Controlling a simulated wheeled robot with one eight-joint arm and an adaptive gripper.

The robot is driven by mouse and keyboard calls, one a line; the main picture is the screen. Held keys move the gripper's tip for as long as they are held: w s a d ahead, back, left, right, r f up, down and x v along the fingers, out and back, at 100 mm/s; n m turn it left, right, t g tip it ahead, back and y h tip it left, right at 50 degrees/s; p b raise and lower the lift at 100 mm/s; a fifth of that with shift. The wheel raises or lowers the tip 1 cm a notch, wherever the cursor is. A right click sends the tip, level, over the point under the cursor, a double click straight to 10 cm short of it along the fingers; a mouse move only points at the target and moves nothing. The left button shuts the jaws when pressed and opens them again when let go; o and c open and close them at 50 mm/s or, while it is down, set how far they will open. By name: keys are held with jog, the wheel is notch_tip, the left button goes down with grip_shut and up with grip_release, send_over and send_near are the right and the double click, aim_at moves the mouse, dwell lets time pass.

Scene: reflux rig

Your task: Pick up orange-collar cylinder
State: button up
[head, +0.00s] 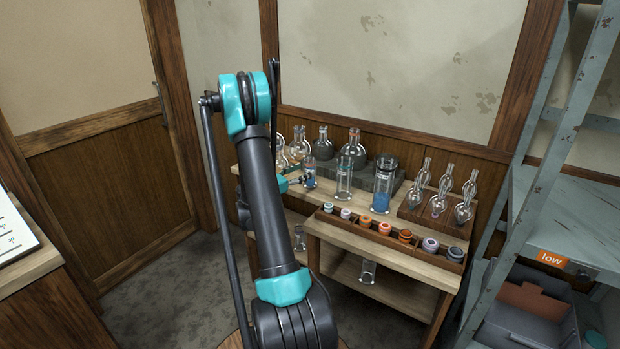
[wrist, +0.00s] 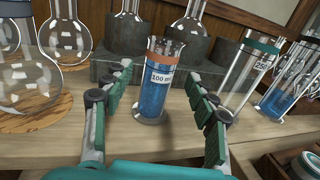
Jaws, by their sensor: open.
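The orange-collar cylinder (wrist: 154,95) stands upright on the wooden bench in the wrist view, with blue liquid inside and a "100 ml" label. In the head view it shows small (head: 311,171) at the end of my arm. My gripper (wrist: 155,76) is open, its green-padded fingers to the left and right of the cylinder in the picture. Gaps show on both sides, and nothing is held. In the head view my gripper (head: 297,181) is small and partly hidden by my arm.
A teal-collar cylinder (wrist: 250,72) stands close on the right, with another blue-filled cylinder (head: 383,188) beyond. Round flasks stand left (wrist: 30,80) and on a grey block (wrist: 100,68) behind. A compartment tray (head: 374,241) of coloured rings lines the bench front.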

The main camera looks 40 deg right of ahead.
jog(key=d, duration=0.2)
jog(key=w+d, duration=0.1)
jog(key=d, duration=0.5)
jog(key=shift+w+d+f, duration=0.1)
jog(key=shift+w+d, duration=0.1)
jog(key=shift+w, duration=0.05)
grip_shut()
